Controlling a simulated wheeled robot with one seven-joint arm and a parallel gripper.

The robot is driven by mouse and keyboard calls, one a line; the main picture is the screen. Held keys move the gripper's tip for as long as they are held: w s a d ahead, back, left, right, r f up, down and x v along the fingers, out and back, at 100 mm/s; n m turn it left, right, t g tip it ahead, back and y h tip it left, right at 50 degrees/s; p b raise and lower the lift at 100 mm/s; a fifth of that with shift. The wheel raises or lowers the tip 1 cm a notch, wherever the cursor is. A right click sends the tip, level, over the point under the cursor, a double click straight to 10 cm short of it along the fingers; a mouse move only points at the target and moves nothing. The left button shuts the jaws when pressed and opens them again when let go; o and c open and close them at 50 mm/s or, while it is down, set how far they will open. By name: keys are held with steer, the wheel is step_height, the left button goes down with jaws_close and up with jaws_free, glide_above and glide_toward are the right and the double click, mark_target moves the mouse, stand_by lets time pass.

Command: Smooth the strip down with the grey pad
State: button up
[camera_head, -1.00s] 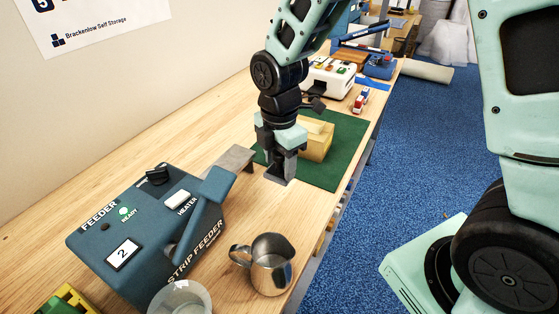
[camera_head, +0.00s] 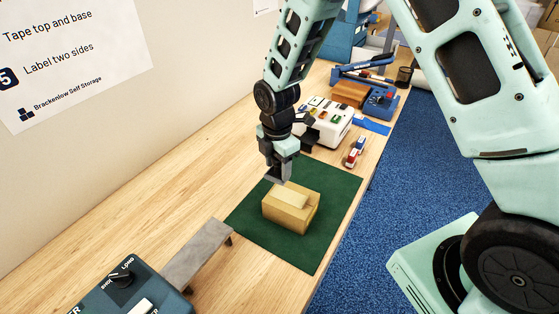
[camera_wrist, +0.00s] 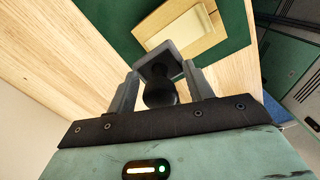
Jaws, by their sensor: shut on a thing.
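My gripper (camera_head: 277,168) is shut on the black knob of the grey pad (camera_head: 280,177). In the wrist view the knob sits between the fingers (camera_wrist: 160,88), and the flat grey plate (camera_wrist: 157,65) shows beyond it. The small tan carton (camera_head: 288,217) sits on the green mat. A paler strip (camera_head: 289,196) lies along its top; it also shows in the wrist view (camera_wrist: 188,30). The pad is held beside the carton's far left end, slightly above it in the picture. I cannot tell whether it touches the carton.
The green mat (camera_head: 318,245) has bare room around the carton. A grey metal ledge (camera_head: 197,252) and the blue strip feeder (camera_head: 128,294) stand nearer. A white device (camera_head: 327,120), a small red-and-white item (camera_head: 355,151) and a blue tape machine (camera_head: 380,103) stand farther back.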

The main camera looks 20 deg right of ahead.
mark_target(290, 197)
steer(key=shift+w+f, duration=0.1)
steer(key=shift+f, duration=0.05)
steer(key=shift+f+b, duration=1.9)
steer(key=shift+f, duration=0.55)
steer(key=shift+f+b, duration=0.3)
steer(key=shift+f, duration=0.15)
steer(key=shift+d, duration=0.1)
steer(key=shift+s+d+r, duration=0.1)
steer(key=shift+s+d, duration=0.45)
steer(key=shift+s, duration=0.3)
steer(key=shift+s+d, duration=0.65)
steer(key=shift+s, duration=0.1)
steer(key=c, duration=0.3)
